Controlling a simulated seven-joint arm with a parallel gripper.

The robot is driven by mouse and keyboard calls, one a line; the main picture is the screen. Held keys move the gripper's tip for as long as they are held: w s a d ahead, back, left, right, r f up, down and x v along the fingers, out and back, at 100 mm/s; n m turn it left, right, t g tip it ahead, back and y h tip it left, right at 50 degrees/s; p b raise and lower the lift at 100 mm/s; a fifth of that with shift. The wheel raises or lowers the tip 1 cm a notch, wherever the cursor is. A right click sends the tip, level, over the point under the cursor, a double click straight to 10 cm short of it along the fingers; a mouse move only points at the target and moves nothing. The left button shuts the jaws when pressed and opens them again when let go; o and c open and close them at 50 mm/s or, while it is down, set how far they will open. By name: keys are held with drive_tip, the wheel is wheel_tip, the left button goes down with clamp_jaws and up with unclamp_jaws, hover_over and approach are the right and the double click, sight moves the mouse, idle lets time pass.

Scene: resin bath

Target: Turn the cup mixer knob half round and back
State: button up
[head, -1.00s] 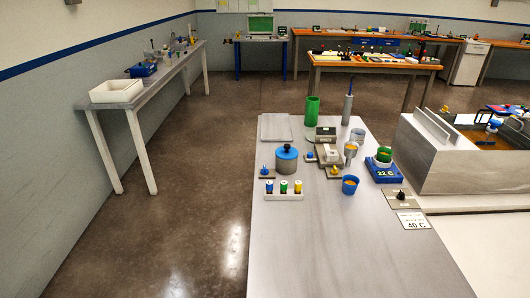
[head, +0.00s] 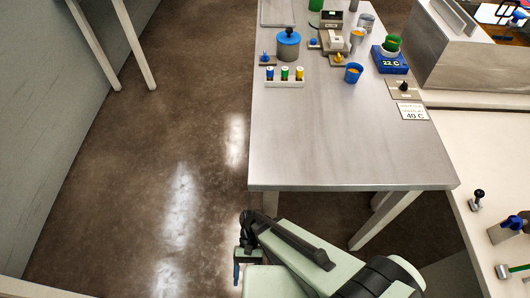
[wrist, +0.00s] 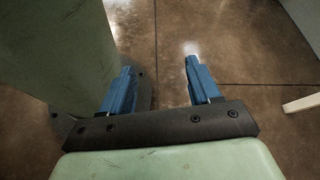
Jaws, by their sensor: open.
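I cannot tell for sure which knob belongs to the cup mixer. Several small knobs stand on the grey table (head: 330,150) in the head view. A yellow knob (head: 339,57) sits in front of a grey device (head: 332,38). A blue knob (head: 265,57) is left of the blue-lidded pot (head: 288,46), and another blue knob (head: 314,42) is right of it. A black knob (head: 404,86) is at the right edge. My gripper (head: 238,264) is low in front of the table, far from all knobs. In the wrist view, its blue fingers (wrist: 160,86) are apart and empty over the floor.
A blue cup (head: 354,73), a white rack of colored vials (head: 285,83) and a blue 22 C unit (head: 390,61) with a green cup stand on the table. Its front half is clear. A metal bath (head: 460,65) is at right. A white counter (head: 460,140) runs alongside.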

drive_tip(key=w+a+r+n+t+h, duration=0.1)
drive_tip(key=w+a+r+t+h, duration=0.2)
drive_tip(key=w+a, duration=0.65)
drive_tip(key=w+a+r+n+t, duration=0.1)
drive_tip(key=w+a+r+t, duration=0.5)
drive_tip(key=a, duration=0.6)
drive_tip(key=w+a+r+m, duration=0.15)
drive_tip(key=w+r, duration=0.25)
drive_tip(key=w, duration=0.4)
drive_tip(key=w+a+r+m, duration=0.1)
drive_tip(key=w+r+m, duration=0.25)
drive_tip(key=w, duration=0.55)
drive_tip(key=w+d+r+m+t+y, duration=0.15)
drive_tip(key=w+d+r+m, duration=0.25)
drive_tip(key=w+r, duration=0.65)
wheel_tip(320, 180, up, 27)
drive_tip(key=m+t, duration=0.2)
drive_tip(key=m, duration=1)
hover_over(265, 53)
drive_tip(key=shift+y, duration=0.35)
wheel_tip(265, 53, down, 13)
drive_tip(key=shift+r, duration=0.1)
